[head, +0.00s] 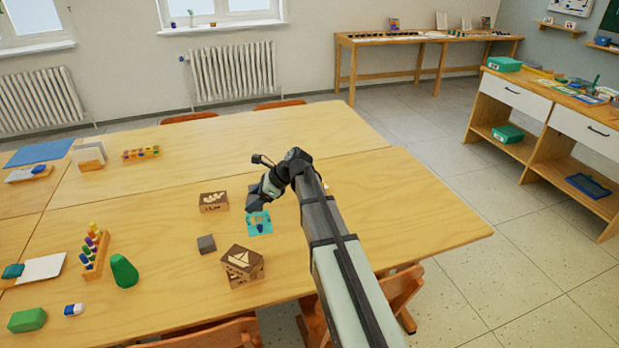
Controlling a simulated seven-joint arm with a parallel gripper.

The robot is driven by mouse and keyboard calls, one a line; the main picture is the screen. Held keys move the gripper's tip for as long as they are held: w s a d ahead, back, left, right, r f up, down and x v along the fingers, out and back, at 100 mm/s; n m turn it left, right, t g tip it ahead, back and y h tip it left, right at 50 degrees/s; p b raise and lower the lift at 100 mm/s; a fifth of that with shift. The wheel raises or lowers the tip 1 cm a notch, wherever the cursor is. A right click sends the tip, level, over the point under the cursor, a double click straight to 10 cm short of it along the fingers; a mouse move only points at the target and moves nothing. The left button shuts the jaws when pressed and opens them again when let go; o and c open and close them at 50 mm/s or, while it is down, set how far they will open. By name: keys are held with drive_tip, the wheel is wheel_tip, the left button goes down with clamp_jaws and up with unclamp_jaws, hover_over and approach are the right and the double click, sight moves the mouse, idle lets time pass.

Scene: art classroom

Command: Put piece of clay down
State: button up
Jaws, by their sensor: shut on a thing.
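My gripper (254,203) is in the head view, low over the middle of the near table, just above and behind a small teal picture card (259,224). It is shut on what I take to be the piece of clay; the held thing is small and dark, and I cannot separate it clearly from the fingers. I cannot tell whether it touches the table. A grey cube (206,244) lies on the table to the left and nearer.
The table's right part (420,220) is clear.

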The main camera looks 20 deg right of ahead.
drive_tip(key=w+d+m+t+h, duration=0.1)
drive_tip(key=w+d+m+t, duration=0.15)
drive_tip(key=w+d, duration=0.8)
drive_tip(key=w+d+m+t+h, duration=0.1)
drive_tip(key=w+d+m, duration=0.2)
drive_tip(key=w+d, duration=0.8)
drive_tip(key=shift+s+d+f, duration=0.45)
drive_tip(key=shift+d+f, duration=0.05)
drive_tip(key=shift+f, duration=1.05)
drive_tip(key=shift+s+d+f, duration=0.4)
drive_tip(key=shift+d+f, duration=0.15)
drive_tip(key=shift+f, duration=1.05)
drive_tip(key=shift+s+d+f, duration=0.45)
drive_tip(key=shift+d+f, duration=0.05)
drive_tip(key=shift+f, duration=1.05)
drive_tip(key=shift+f, duration=0.15)
drive_tip(key=o, duration=1.2)
drive_tip(key=shift+c, duration=0.2)
drive_tip(key=v, duration=1.2)
drive_tip(key=shift+r, duration=0.2)
